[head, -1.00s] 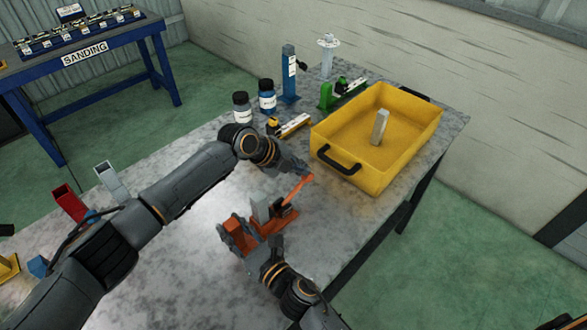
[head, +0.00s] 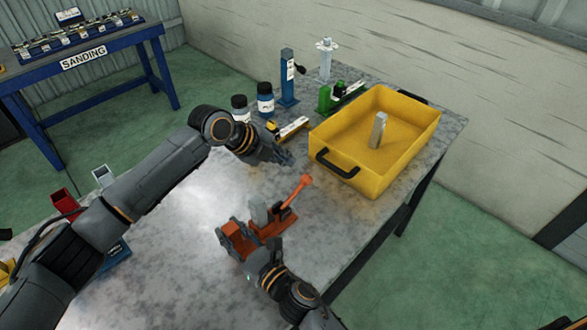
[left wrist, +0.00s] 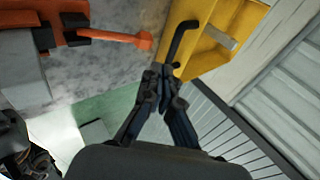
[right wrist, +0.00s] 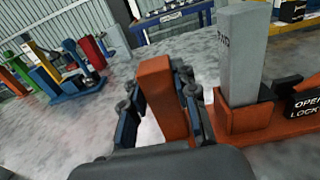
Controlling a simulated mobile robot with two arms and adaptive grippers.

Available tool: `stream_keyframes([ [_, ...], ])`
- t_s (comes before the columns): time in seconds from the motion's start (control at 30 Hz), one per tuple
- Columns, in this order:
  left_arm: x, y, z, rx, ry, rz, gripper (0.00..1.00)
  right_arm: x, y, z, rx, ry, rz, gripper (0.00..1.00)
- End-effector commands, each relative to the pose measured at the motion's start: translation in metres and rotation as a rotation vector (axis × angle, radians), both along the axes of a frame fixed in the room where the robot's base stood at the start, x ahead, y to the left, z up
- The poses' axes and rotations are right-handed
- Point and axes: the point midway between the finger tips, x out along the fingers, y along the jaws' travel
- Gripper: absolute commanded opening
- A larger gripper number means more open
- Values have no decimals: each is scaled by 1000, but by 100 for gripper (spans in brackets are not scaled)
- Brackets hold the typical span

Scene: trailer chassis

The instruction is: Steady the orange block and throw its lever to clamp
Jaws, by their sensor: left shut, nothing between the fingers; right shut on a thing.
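The orange block (head: 262,228) stands on the table with a grey bar (head: 260,213) upright in it. Its orange lever (head: 296,192) slants up toward the yellow bin; in the left wrist view the lever (left wrist: 115,37) extends sideways from the block. My right gripper (right wrist: 165,95) is shut on the block's orange post (right wrist: 162,90). A label (right wrist: 306,103) with "OPEN" and "LOCK" is partly cut off at the block's side. My left gripper (head: 286,158) is shut and empty, above the table just beyond the lever and apart from it; it also shows in the left wrist view (left wrist: 160,82).
A yellow bin (head: 345,160) with a black handle and a grey bar (head: 378,130) inside stands right of the lever. Bottles (head: 265,98), a blue stand (head: 288,80) and a green fixture (head: 325,98) stand behind. The table's front edge is close to the block.

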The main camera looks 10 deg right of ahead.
Motion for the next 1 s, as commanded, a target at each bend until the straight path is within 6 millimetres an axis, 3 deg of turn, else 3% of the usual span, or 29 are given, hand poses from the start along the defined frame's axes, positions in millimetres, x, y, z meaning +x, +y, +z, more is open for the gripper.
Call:
stream_keyframes([
  [0.1,-1,11,26,-1,-3,0,0,0,0,-1,-1,1,0,0],
  [0.33,-4,25,57,0,0,0,0,0,0,-1,-1,1,0,0],
  [0.87,-5,28,64,1,1,-1,0,0,0,-1,-1,1,0,0],
  [0.9,-5,28,64,1,1,-1,0,0,0,-1,-1,1,0,37],
  [1.0,-5,28,64,1,1,-1,0,0,0,0,-1,1,0,57],
])
